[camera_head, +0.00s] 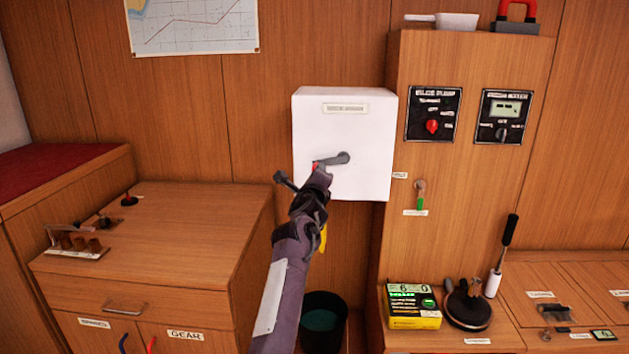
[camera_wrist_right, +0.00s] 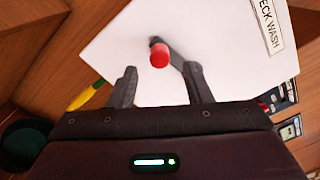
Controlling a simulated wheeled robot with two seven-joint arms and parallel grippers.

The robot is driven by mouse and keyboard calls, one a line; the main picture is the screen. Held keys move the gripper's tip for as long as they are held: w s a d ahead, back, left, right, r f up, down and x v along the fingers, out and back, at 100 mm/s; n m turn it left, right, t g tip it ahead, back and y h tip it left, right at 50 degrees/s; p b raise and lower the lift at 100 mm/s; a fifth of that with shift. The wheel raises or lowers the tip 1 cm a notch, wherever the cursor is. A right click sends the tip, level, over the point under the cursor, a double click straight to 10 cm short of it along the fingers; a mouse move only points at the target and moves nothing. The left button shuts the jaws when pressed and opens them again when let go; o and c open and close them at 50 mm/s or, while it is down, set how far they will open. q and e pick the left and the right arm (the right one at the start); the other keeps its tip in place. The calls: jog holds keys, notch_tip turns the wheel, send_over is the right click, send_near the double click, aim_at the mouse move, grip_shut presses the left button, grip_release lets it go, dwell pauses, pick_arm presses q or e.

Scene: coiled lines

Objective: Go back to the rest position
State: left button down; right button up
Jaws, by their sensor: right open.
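My right gripper (camera_head: 303,180) is in front of the white wall box (camera_head: 365,115), near the box's grey lever (camera_head: 340,159). In the right wrist view, the gripper's two fingers (camera_wrist_right: 160,72) are apart, with nothing clamped between them. The lever's red knob (camera_wrist_right: 159,55) shows just past and between the fingertips, with the white box face (camera_wrist_right: 135,45) behind it. In the head view the knob is mostly hidden by the gripper. I cannot tell whether a finger touches it. My left gripper is not in view.
A wooden cabinet (camera_head: 170,230) stands at left and a tall panel (camera_head: 460,190) with dials at right. A dark bin (camera_head: 324,318) is on the floor behind my arm. A yellow item (camera_head: 323,238) is partly hidden by it. A green-yellow box (camera_head: 412,305) sits on the right counter.

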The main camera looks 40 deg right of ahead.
jog(key=shift+v, duration=1)
